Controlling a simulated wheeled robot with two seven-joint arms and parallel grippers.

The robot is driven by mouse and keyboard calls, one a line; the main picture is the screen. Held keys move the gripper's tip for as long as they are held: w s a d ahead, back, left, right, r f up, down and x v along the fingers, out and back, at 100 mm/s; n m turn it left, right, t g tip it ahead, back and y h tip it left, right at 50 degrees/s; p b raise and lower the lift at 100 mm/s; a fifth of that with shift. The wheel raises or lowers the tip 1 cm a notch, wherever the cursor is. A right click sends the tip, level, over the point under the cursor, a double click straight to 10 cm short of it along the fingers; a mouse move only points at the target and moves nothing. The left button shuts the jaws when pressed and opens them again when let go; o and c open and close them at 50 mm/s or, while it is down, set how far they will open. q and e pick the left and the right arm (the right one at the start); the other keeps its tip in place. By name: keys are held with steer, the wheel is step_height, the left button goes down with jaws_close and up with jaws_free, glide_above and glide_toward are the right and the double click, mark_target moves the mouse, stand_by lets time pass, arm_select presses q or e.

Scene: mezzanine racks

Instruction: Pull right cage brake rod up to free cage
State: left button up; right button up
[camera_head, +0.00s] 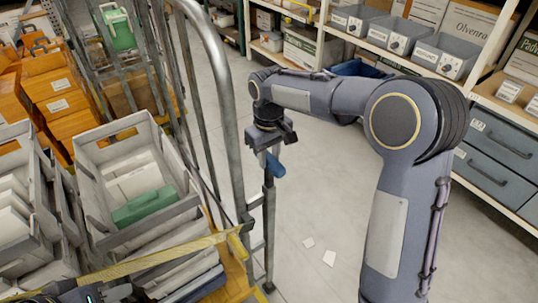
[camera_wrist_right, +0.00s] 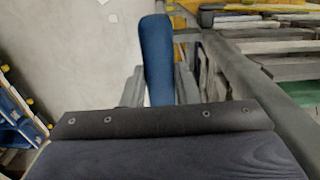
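The brake rod (camera_head: 269,222) stands upright at the near right corner of the right cage, which has grey tube posts (camera_head: 226,120). Its blue handle (camera_head: 275,165) is at the top; the handle also fills the middle of the right wrist view (camera_wrist_right: 157,60). My right gripper (camera_head: 268,148) points down at the handle. In the right wrist view its two grey fingers (camera_wrist_right: 158,88) stand on either side of the handle, with a narrow gap visible at the left finger. My left gripper (camera_head: 95,296) is only a dark part at the bottom left edge, and its fingers are hard to make out.
The cage holds grey crates, one with a green item (camera_head: 143,205). A yellow strap (camera_head: 150,260) crosses the cage's near side. Shelving with grey bins (camera_head: 445,55) and blue drawers (camera_head: 490,150) stands at the right. The floor between is clear except paper scraps (camera_head: 329,257).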

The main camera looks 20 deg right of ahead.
jaws_close()
step_height(320, 180, up, 6)
steer(key=p, duration=0.5)
steer(key=shift+w+r, duration=0.1)
steer(key=shift+r, duration=0.15)
steer(key=shift+w+f, duration=0.1)
steer(key=shift+o, duration=1.2)
jaws_free()
steer(key=shift+o, duration=1.6)
steer(key=shift+f, duration=0.1)
step_height(320, 180, up, 8)
steer(key=shift+b, duration=0.3)
